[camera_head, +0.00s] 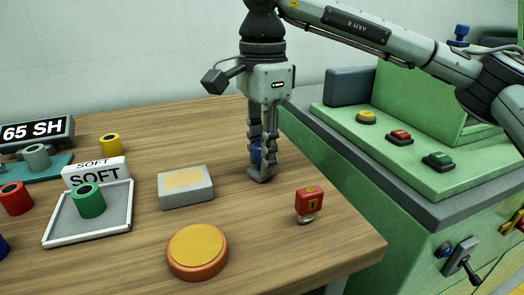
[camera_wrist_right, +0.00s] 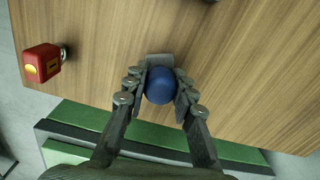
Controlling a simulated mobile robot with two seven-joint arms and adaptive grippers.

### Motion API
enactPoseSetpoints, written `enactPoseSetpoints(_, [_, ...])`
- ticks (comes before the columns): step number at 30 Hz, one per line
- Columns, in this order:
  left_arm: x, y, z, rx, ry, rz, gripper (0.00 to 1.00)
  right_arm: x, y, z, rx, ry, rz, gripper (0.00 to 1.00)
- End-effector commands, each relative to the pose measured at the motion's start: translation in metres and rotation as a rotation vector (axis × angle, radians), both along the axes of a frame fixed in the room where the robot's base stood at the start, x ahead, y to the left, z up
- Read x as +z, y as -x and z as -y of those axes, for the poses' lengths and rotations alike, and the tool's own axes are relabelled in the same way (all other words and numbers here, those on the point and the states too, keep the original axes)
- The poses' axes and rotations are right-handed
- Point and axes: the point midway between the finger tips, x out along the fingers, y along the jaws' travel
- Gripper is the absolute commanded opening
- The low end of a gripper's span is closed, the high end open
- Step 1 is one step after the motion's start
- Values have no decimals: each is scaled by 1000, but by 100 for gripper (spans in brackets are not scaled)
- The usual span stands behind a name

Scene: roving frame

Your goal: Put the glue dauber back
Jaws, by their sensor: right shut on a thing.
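My right gripper (camera_head: 262,170) points straight down at the wooden table and is shut on a blue rounded thing (camera_head: 256,155). In the right wrist view, the smooth blue top of that thing (camera_wrist_right: 160,86) sits between the two fingers. The fingers hide most of it in the head view. It is at or just above the table top; I cannot tell which. No label marks it, so I cannot tell for sure that it is the glue dauber. My left gripper is not in view.
Near the gripper are a red block with a metal end (camera_head: 308,203), a grey box with a tan top (camera_head: 186,187) and an orange round pad (camera_head: 197,250). A framed tray (camera_head: 117,228) holds a green roll (camera_head: 88,200). A green machine (camera_head: 380,150) stands against the table's right edge.

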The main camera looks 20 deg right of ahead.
Motion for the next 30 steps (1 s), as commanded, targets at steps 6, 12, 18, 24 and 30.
enactPoseSetpoints(6, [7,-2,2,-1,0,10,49,-3,0,0,0,0,0,26])
enactPoseSetpoints(12, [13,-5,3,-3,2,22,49,-2,0,0,0,0,0,46])
enactPoseSetpoints(18, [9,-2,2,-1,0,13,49,-2,0,0,0,0,0,46])
enactPoseSetpoints(24, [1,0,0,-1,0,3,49,8,-1,0,-1,0,3,46])
enactPoseSetpoints(30, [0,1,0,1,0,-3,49,50,-1,-1,0,-2,6,46])
